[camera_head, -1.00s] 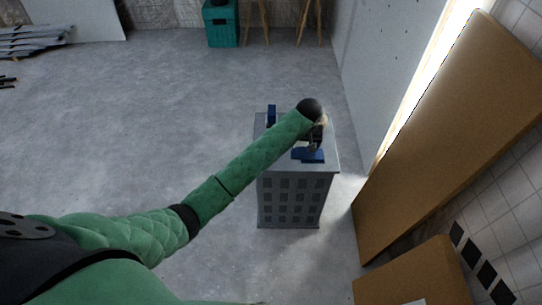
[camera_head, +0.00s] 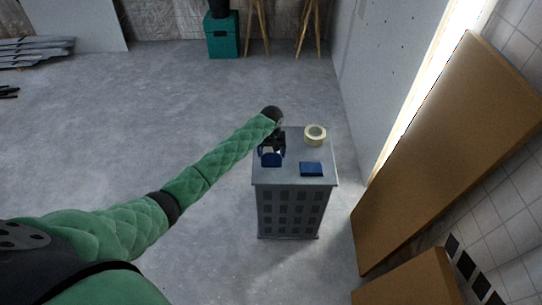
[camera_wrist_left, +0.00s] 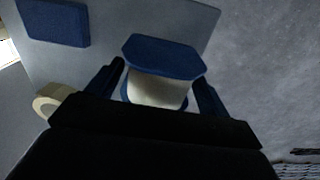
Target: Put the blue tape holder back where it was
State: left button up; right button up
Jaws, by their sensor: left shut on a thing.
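The blue tape holder (camera_head: 271,159) is at the front left of the grey cabinet's top (camera_head: 294,155) in the head view. In the left wrist view, a blue piece with a pale, cream middle (camera_wrist_left: 163,58) sits between the two dark fingers. My left gripper (camera_head: 274,148) is shut on this holder, reaching in from the left. I cannot tell whether the holder touches the cabinet top. My right gripper is not in view.
A flat blue block (camera_head: 311,169) lies front right on the cabinet top. A cream tape roll (camera_head: 315,134) lies behind it. Brown boards (camera_head: 440,150) lean at the right beside a grey wall.

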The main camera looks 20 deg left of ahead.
aim_at(271, 158)
pick_arm(q)
jog(key=shift+a+f+p, duration=0.1)
jog(key=shift+f+p, duration=0.25)
jog(key=shift+f, duration=0.4)
jog(key=shift+f+p, duration=0.45)
jog(key=shift+f, duration=0.9)
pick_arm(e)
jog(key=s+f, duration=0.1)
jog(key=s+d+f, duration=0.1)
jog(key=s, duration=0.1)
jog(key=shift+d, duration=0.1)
pick_arm(q)
jog(key=o, duration=0.9)
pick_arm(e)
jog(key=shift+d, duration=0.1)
